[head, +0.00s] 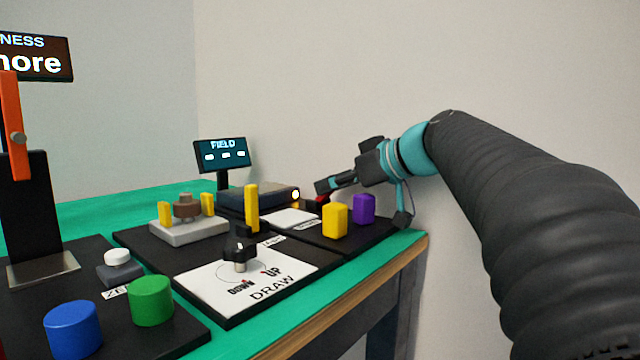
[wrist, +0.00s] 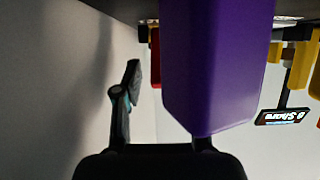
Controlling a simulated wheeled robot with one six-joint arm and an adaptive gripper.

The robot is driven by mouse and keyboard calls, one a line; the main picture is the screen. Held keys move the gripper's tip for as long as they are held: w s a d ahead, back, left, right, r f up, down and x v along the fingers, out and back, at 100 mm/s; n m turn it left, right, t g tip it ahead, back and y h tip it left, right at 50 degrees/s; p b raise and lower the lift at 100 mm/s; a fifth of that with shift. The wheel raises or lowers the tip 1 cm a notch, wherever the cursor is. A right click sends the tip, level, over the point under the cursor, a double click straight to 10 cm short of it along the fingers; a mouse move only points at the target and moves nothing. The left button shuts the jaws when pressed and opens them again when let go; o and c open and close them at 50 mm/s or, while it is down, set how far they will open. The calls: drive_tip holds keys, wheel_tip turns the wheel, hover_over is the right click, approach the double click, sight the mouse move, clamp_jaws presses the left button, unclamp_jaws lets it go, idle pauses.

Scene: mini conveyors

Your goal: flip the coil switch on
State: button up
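A small red part (head: 321,198), which may be the coil switch, shows at the far end of the black board, just below my gripper's tip. A red piece (wrist: 155,44) also shows in the wrist view, partly behind the purple block. I cannot tell its on or off position. My gripper (head: 325,185) reaches in from the right, over the back of the board and close above the red part. In the wrist view one finger (wrist: 130,88) shows; the purple block hides the other, so its opening is unclear. I see nothing held.
A purple block (head: 364,209) and a yellow block (head: 335,220) stand in front of my gripper; the purple one fills much of the wrist view. A FIELD screen (head: 222,156) stands behind. A DRAW panel (head: 290,268) with a knob is nearer. The wall is behind the table.

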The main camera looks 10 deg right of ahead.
drive_tip(key=v, duration=1.2)
drive_tip(key=shift+c, duration=0.4)
wheel_tip(320, 180, up, 4)
drive_tip(key=w+a+m+g+h+p, duration=0.25)
drive_tip(key=m+p, duration=0.65)
drive_tip(key=m, duration=0.9)
drive_tip(key=shift+g, duration=0.45)
drive_tip(key=b+x, duration=0.1)
drive_tip(key=x, duration=0.3)
drive_tip(key=b+x, duration=0.1)
drive_tip(key=x, duration=0.3)
drive_tip(key=b+x, duration=0.1)
drive_tip(key=x, duration=0.4)
drive_tip(key=shift+s+d+f, duration=0.15)
drive_tip(key=shift+s+f, duration=0.05)
drive_tip(key=shift+f, duration=0.25)
drive_tip(key=shift+c, duration=0.2)
